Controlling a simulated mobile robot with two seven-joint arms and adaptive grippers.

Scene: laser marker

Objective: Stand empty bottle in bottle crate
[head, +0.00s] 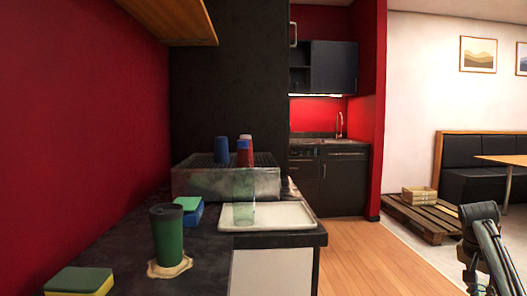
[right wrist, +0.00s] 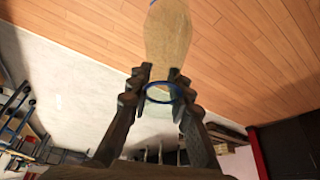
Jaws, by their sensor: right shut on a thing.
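My right gripper (right wrist: 161,80) is shut on a translucent yellowish bottle (right wrist: 168,35) in the right wrist view. The bottle's body extends away past the fingertips, and a blue ring shows between the fingers. In the head view only part of my right arm shows at the lower right edge; the bottle is not visible there. A light wooden crate (head: 418,195) sits on a low wooden pallet (head: 400,212) at the right; I cannot tell whether it is the bottle crate. My left gripper is not in view.
A dark counter (head: 125,235) holds a green cup (head: 167,235), a sponge (head: 79,281), a white tray (head: 285,215) with a clear green glass (head: 243,205), and a metal rack (head: 200,182) with cups. Open wooden floor (head: 355,265) lies right of it. A bench (head: 475,188) stands behind.

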